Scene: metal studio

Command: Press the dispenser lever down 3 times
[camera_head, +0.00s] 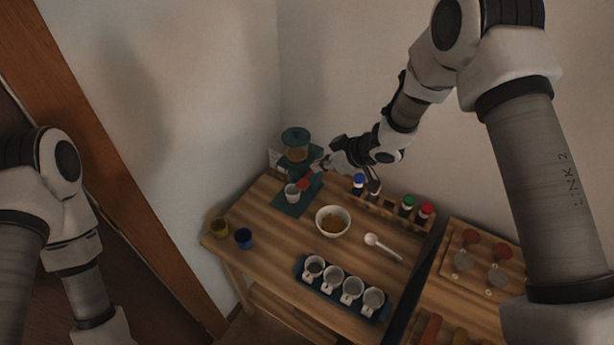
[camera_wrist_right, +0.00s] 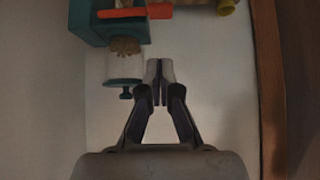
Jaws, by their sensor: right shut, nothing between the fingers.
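The dispenser (camera_head: 296,151) stands at the back left of the table, with a dark green lid and body and a clear hopper holding brown contents. Its red lever (camera_head: 304,184) sticks out at the front; in the right wrist view the lever (camera_wrist_right: 133,13) is an orange-red bar across the green body (camera_wrist_right: 92,32). A white cup (camera_head: 292,193) stands under it on the green base. My right gripper (camera_head: 318,168) is shut and empty beside the dispenser; its fingertips (camera_wrist_right: 160,72) are apart from the lever in the wrist view. My left gripper is out of view.
A bowl (camera_head: 345,229) with brownish contents, a white spoon (camera_head: 383,247) and a dark tray (camera_head: 299,268) of several white cups are on the table. A rack (camera_head: 391,212) of colour-capped bottles stands at the back right.

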